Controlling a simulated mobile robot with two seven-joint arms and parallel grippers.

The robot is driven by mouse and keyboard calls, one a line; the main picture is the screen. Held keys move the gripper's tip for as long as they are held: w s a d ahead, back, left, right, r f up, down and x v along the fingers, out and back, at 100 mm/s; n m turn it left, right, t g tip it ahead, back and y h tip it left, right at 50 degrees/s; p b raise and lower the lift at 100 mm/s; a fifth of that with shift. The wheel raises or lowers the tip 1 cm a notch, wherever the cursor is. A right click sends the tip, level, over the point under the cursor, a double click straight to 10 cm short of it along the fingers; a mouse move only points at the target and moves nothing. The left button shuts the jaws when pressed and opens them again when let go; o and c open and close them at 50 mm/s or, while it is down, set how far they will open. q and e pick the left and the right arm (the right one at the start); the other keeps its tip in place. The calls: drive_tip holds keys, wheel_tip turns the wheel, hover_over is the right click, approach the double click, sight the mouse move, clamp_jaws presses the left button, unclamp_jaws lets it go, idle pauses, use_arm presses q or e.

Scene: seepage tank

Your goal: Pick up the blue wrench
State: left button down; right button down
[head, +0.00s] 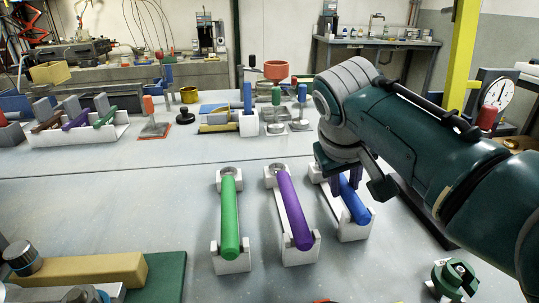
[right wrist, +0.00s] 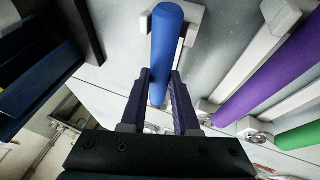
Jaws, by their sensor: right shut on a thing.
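The blue wrench (head: 354,203) lies in a white holder (head: 356,235), the rightmost of three in the head view. My right gripper (head: 345,182) reaches down over its far part, which my gripper and arm partly hide. In the right wrist view the blue handle (right wrist: 167,45) runs between the two purple-grey fingers of the right gripper (right wrist: 160,85), which is shut on it. I cannot tell whether the wrench is lifted off its holder. My left gripper is not in view.
A purple wrench (head: 294,212) and a green wrench (head: 230,220) lie in white holders just left of the blue one. A round green knob (head: 455,278) stands at the lower right. Blocks, racks and stands fill the table's far side. The table's middle left is clear.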

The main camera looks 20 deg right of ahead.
sight(344, 186)
drive_tip(key=shift+r, duration=0.1)
